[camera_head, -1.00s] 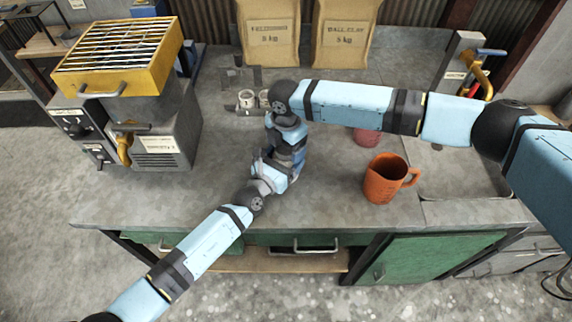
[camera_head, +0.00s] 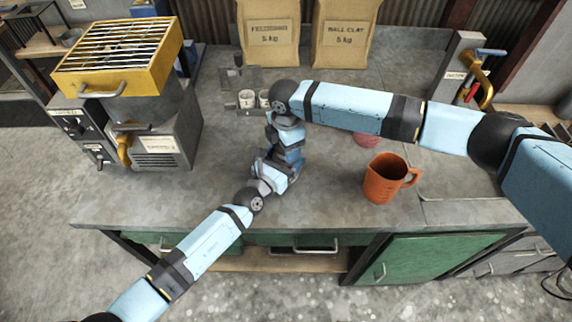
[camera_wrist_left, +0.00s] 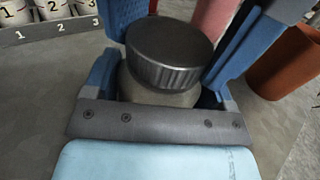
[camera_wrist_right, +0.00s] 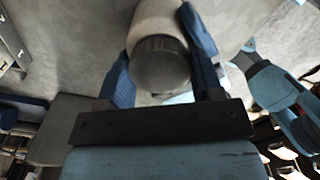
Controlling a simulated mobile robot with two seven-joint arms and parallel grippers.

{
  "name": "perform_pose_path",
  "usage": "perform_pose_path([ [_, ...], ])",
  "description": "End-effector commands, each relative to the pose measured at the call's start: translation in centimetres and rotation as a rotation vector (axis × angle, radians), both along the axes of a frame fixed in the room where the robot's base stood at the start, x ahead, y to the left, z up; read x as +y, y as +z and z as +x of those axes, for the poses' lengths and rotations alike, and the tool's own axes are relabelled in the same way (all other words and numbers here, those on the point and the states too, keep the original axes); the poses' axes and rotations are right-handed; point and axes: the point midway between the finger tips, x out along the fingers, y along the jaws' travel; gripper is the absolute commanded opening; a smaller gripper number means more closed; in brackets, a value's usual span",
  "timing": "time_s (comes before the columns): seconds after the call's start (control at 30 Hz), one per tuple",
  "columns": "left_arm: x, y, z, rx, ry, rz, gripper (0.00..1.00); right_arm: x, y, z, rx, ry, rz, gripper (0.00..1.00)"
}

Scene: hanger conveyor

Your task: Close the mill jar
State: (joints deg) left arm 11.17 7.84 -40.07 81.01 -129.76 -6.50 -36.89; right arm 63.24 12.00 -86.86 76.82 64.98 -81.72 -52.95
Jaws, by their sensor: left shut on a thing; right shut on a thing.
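The mill jar shows in the left wrist view as a pale body (camera_wrist_left: 160,91) under a dark ridged lid (camera_wrist_left: 168,52). The lid sits on the jar's top; whether it is fully seated I cannot tell. The right wrist view shows the lid (camera_wrist_right: 160,66) and the pale jar body (camera_wrist_right: 157,20). My left gripper (camera_head: 281,174) is shut on the jar body. My right gripper (camera_head: 288,158) comes from above and is shut on the lid, with one finger on each side. In the head view my wrists and grippers hide the jar.
A rack of small white cups (camera_head: 250,100) is behind left. The front bench is clear.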

Motion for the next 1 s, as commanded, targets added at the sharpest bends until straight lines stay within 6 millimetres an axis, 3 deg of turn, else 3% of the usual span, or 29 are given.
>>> perform_pose_path([
  [0.03,0.0,0.0,0.0,0.000,0.001,0.000,0.12,0.0,0.0,0.0,0.000,0.000,-0.001,0.67],
  [0.1,0.0,0.0,0.0,0.000,0.001,0.000,0.12,0.0,0.0,0.0,0.000,0.000,-0.001,0.83],
  [0.13,0.0,0.0,0.0,0.000,0.001,0.000,0.12,0.0,0.0,0.0,0.000,0.000,-0.001,0.86],
  [0.47,0.0,0.0,0.0,0.000,0.001,0.000,0.12,0.0,0.4,0.0,-0.001,0.001,0.000,0.86],
  [0.8,0.0,0.0,0.0,0.000,0.000,0.000,0.12,0.0,4.3,0.0,0.000,0.001,0.000,0.86],
  [1.0,0.0,0.0,0.0,0.000,0.000,0.000,0.12,0.0,4.5,0.0,0.001,0.001,0.000,0.86],
])
